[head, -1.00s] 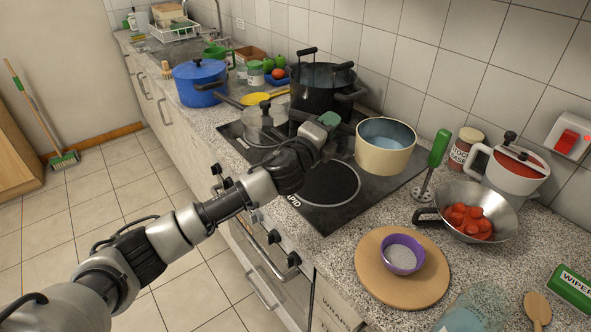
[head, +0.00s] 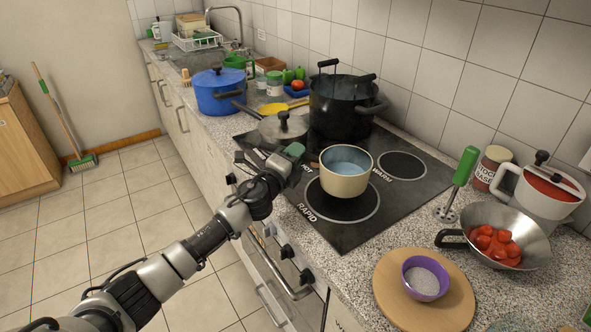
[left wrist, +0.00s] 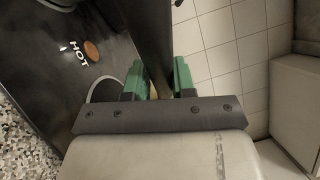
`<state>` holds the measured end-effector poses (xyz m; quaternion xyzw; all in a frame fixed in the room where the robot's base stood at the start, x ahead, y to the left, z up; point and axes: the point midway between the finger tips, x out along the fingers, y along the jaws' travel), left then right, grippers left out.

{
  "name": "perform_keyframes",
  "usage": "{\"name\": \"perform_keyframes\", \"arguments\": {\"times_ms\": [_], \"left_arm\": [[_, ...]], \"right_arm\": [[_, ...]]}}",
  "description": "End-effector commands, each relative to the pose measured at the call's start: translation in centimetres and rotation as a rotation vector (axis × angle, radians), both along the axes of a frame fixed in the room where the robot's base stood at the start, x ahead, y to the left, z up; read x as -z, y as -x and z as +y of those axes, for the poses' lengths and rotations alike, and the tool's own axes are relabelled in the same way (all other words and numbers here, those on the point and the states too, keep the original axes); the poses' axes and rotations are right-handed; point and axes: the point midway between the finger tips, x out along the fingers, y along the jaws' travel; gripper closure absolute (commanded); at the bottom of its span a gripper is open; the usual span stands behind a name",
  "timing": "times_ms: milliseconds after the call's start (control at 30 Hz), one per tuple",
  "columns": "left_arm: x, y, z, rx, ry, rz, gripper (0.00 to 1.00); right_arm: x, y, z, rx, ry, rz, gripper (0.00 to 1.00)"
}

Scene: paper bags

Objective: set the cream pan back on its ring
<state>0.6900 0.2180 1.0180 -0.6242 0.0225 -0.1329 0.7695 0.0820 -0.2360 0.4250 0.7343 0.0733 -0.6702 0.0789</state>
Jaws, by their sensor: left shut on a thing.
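The cream pan (head: 343,185) is upright at the front of the black hob, with bluish contents inside. It is over the ring marked RAPID (head: 372,212), whose outline shows around its lower part. I cannot tell whether its base touches the hob. My left gripper (head: 294,152) is at the pan's left side, shut on its handle. In the left wrist view the green finger pads (left wrist: 158,80) close on the dark handle (left wrist: 152,35). The handle is mostly hidden in the head view. My right gripper is not in view.
A large black pot (head: 340,110) stands behind, with a grey lidded pan (head: 283,131) to the left. The ring marked WARM (head: 402,165) is bare. A green-handled tool (head: 464,168), a steel pan of red pieces (head: 510,225) and a round board (head: 390,295) are right.

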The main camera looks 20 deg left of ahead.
Motion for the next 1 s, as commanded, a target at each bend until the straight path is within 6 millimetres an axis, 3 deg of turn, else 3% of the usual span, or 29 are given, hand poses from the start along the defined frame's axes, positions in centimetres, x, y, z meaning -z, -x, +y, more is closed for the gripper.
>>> {"name": "perform_keyframes", "arguments": {"times_ms": [100, 200, 667, 700, 800, 833, 1000], "left_arm": [[2.2, 0.0, -0.1, 0.001, 0.006, 0.002, 1.0], [3.3, 0.0, -0.1, 0.0, 0.005, 0.0, 1.0], [3.9, 0.0, -0.1, 0.001, 0.002, -0.001, 1.0], [3.9, 0.0, -0.1, 0.001, -0.001, 0.002, 0.69], [3.9, 0.0, -0.1, 0.001, -0.001, 0.002, 0.54], [3.9, 0.0, -0.1, 0.001, -0.001, 0.002, 0.49], [3.9, 0.0, -0.1, 0.001, -0.001, 0.002, 0.49]], "right_arm": [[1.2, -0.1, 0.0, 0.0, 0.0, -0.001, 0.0], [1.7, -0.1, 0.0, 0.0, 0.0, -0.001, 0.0], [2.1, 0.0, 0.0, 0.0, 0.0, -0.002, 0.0], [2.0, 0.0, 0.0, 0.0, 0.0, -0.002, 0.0], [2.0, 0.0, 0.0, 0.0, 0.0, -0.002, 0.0], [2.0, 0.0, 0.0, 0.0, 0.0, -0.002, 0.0], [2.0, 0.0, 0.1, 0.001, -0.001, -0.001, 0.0]]}}
